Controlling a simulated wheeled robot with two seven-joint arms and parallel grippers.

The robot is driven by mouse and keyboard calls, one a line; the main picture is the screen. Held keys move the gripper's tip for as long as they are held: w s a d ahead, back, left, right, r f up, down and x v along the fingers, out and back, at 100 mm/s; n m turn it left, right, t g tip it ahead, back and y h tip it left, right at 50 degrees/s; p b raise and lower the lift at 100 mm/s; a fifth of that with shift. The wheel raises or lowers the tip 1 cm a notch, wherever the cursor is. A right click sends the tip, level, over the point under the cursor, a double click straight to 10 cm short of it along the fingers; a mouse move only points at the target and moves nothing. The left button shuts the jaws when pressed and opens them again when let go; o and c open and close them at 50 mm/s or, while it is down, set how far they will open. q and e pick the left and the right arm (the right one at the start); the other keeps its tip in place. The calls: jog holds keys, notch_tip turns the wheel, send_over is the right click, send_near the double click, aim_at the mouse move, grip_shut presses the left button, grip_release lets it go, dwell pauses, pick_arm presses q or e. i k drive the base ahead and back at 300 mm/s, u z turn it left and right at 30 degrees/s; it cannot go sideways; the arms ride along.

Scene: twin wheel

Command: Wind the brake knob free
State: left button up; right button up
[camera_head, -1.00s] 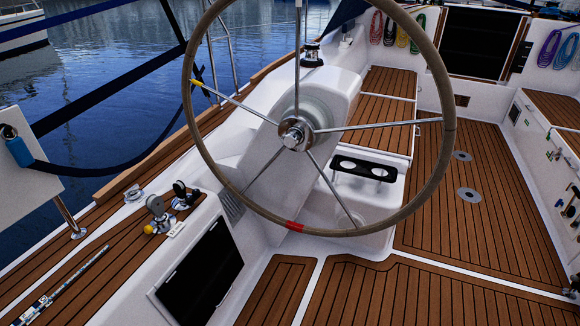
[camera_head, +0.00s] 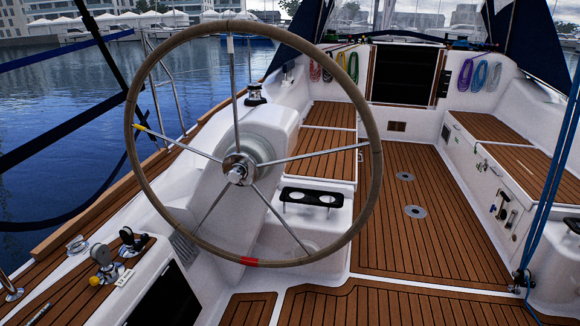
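The steering wheel (camera_head: 375,150) stands in the middle left of the head view, with a tan rim and metal spokes. A yellow mark shows on its left rim and a red mark at its bottom. At its centre is a shiny metal hub with a knob (camera_head: 238,170). I cannot tell whether this is the brake knob or how tight it is. The wheel is mounted on a white pedestal (camera_head: 205,172). Neither of my grippers is in view.
A black cup holder (camera_head: 312,197) sits behind the wheel. A winch (camera_head: 255,95) stands beyond it. Deck blocks (camera_head: 105,262) lie at lower left. Blue ropes (camera_head: 553,190) hang at the right. The teak cockpit floor (camera_head: 425,245) is clear.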

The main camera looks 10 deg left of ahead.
aim_at(236, 175)
jog(key=z, duration=0.25)
jog(key=i, duration=1.05)
jog(key=u, duration=0.2)
